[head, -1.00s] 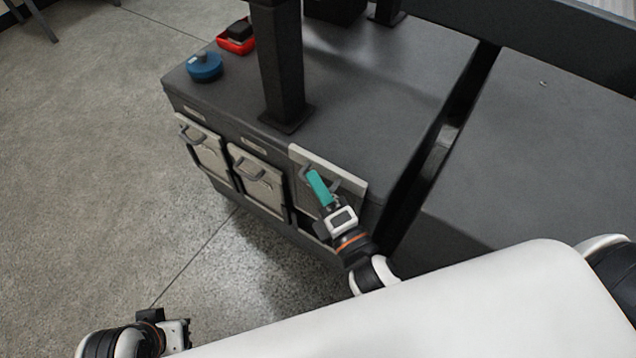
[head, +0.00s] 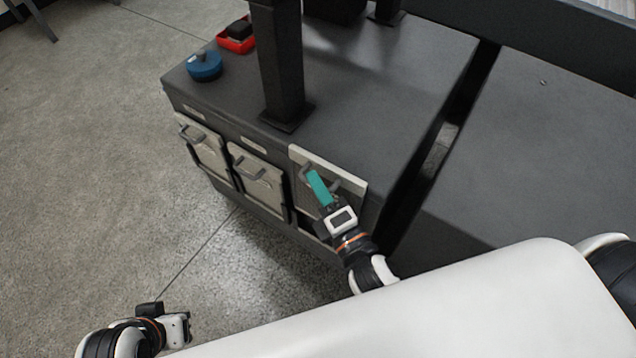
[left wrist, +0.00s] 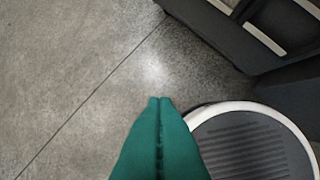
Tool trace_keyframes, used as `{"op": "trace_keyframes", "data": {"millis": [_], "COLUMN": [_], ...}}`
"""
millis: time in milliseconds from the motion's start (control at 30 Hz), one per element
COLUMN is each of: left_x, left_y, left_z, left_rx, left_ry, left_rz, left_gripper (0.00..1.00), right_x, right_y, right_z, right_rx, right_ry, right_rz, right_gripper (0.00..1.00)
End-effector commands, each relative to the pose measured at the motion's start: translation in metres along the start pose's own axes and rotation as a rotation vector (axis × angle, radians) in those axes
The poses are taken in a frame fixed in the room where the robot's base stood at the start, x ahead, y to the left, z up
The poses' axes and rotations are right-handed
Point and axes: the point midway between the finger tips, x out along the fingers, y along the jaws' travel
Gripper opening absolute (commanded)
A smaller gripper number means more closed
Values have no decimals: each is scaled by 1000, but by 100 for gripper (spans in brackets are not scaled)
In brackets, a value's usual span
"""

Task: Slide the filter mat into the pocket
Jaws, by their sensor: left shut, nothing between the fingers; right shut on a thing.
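A light-framed grey panel with a grey handle, which I take to be the filter mat (head: 304,193), stands at the right end of the cabinet front. It sits higher than the two panels beside it, with a dark opening, seemingly the pocket (head: 312,227), below. My right gripper (head: 319,186) has its teal fingers shut on the mat's handle and covers part of the mat. How far the mat is in the pocket is unclear. My left gripper's teal fingers are shut and empty over the floor in the left wrist view (left wrist: 160,103); its wrist shows at lower left in the head view.
Two similar handled panels (head: 258,183) sit left of the mat. A dark post (head: 282,75) rises from the cabinet top (head: 365,105). A blue round object (head: 204,66) and a red tray (head: 236,40) with a black item lie further back. Floor is clear at left.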

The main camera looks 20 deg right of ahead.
Motion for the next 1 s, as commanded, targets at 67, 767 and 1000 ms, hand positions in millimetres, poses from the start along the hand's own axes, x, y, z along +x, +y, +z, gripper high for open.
{"op": "trace_keyframes", "data": {"millis": [67, 767, 1000], "left_x": [1, 5, 7], "left_y": [0, -3, -5], "left_z": [2, 27, 33], "left_rx": [1, 7, 8], "left_ry": [-11, -131, -166], "left_rz": [-1, -6, -9], "left_gripper": [0, 0, 0], "right_x": [0, -1, -1], "right_y": [1, 8, 11], "right_z": [0, 1, 2], "right_rx": [0, 0, 0], "right_ry": [1, 1, 1], "right_rz": [0, 0, 0], "right_gripper": [0, 0, 0]}}
